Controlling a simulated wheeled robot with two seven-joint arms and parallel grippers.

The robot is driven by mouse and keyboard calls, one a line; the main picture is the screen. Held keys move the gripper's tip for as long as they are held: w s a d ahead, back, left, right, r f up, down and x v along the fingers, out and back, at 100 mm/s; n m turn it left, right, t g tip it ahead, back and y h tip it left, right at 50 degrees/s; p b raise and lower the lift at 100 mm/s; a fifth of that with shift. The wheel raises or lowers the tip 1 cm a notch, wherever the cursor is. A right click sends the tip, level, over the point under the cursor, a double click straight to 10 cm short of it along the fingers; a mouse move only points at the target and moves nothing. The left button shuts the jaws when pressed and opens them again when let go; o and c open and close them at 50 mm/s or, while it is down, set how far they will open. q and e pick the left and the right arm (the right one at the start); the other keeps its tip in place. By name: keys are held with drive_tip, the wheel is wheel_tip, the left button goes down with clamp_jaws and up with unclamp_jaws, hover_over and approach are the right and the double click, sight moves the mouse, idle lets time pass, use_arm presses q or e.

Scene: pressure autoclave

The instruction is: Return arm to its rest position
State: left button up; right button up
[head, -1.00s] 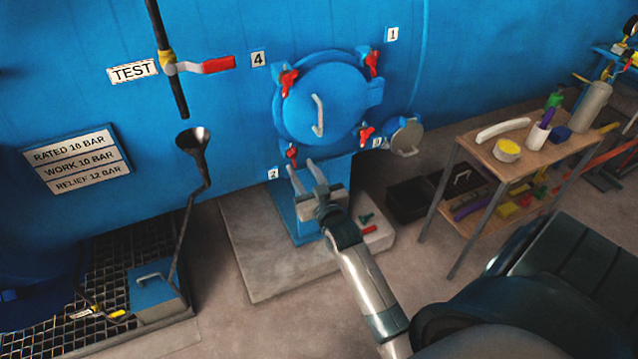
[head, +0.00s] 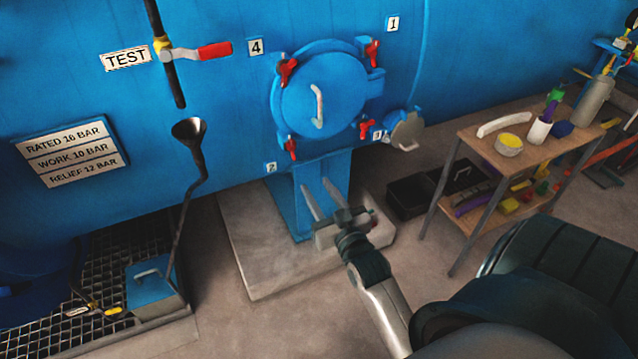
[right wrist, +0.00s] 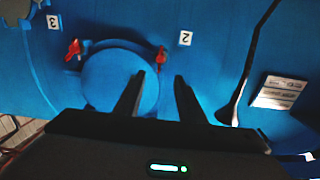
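My right gripper (head: 318,200) is open and empty in the head view, in front of the blue support below the round door and apart from it. In the right wrist view its two dark fingers (right wrist: 158,100) stand apart with nothing between them. The blue round door (head: 318,92) has a pale handle and red clamps around its rim, such as the one by label 2 (head: 290,149). The door also shows in the right wrist view (right wrist: 112,75). My left gripper is not in view.
A wooden table (head: 481,132) with a yellow-filled bowl, a cup and other items stands at right. A red-handled valve (head: 214,50) and a black funnel pipe (head: 189,131) are at left. A pale concrete slab (head: 262,265) lies below the door.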

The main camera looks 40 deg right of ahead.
idle(0.3)
drive_tip(key=s+a+f+n+g+y, duration=0.1)
drive_tip(key=s+a+f+g, duration=0.15)
drive_tip(key=f, duration=0.75)
drive_tip(key=s+a+f+g+y, duration=0.1)
drive_tip(key=a+f, duration=0.2)
drive_tip(key=f, duration=0.8)
drive_tip(key=s+a+f+n+g+y, duration=0.1)
drive_tip(key=s+a+f+g, duration=0.1)
drive_tip(key=f, duration=0.8)
drive_tip(key=s+a+f+n+g+y, duration=0.1)
drive_tip(key=s+a+f+g, duration=0.1)
drive_tip(key=s+f, duration=0.5)
drive_tip(key=s+a+f+g, duration=0.3)
drive_tip(key=s+f, duration=0.2)
drive_tip(key=f, duration=0.5)
drive_tip(key=s+f+n+g, duration=0.1)
drive_tip(key=s+f+g, duration=0.2)
drive_tip(key=s, duration=1.1)
drive_tip(key=s+f+n+g, duration=0.1)
drive_tip(key=s+f+g, duration=0.2)
drive_tip(key=s+f, duration=0.7)
drive_tip(key=s, duration=0.5)
drive_tip(key=shift+s, duration=0.1)
